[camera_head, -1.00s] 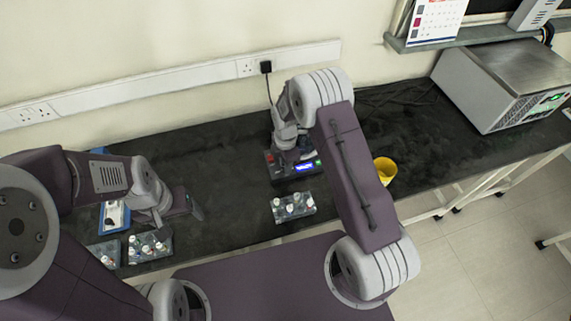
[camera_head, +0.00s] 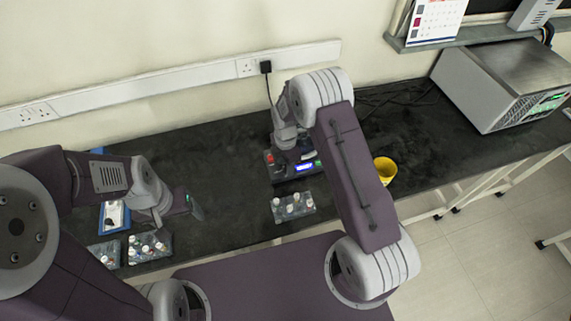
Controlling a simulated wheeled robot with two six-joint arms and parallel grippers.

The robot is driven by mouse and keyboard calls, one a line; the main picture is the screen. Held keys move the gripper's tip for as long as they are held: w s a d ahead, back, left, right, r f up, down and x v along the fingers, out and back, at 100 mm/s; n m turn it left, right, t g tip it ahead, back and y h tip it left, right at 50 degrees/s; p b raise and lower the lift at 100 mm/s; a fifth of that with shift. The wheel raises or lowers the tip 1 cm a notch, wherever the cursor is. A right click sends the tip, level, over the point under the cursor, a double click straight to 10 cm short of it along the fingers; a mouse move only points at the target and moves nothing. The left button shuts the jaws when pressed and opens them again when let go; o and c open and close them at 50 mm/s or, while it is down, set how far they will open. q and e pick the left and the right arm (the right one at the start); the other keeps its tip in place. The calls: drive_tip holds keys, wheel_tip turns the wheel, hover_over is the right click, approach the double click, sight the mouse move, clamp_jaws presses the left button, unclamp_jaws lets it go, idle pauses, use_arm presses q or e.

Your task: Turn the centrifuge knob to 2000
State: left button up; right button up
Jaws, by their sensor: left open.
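A small dark device (camera_head: 284,178) with a lit blue display and a red part on its left stands at the middle of the bench. It appears to be the centrifuge, and its knob cannot be made out. My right gripper (camera_head: 306,153) points down over the back of this device, and its arm hides part of it. Its fingers are too small and covered to tell whether they touch the knob or are shut. My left gripper (camera_head: 197,208) is open over the bench at the left, well away from the device, with nothing seen in it.
Racks of capped vials stand in front of the device (camera_head: 293,207) and at the left (camera_head: 150,247). A blue tray (camera_head: 103,217) lies by my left arm. A yellow cup (camera_head: 385,168) stands right of my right arm. A large grey instrument (camera_head: 503,82) sits at the far right.

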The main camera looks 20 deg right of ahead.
sight(285, 166)
wheel_tip(285, 166, up, 9)
drive_tip(key=shift+b, duration=0.45)
idle(0.4)
drive_tip(key=s+d+r+m+t, duration=0.1)
drive_tip(key=s+d+r+m, duration=0.2)
drive_tip(key=s+r, duration=0.35)
drive_tip(key=s+d+f+m, duration=0.1)
drive_tip(key=s+m, duration=1)
drive_tip(key=m, duration=0.8)
drive_tip(key=shift+s+f, duration=0.15)
drive_tip(key=shift+s, duration=0.25)
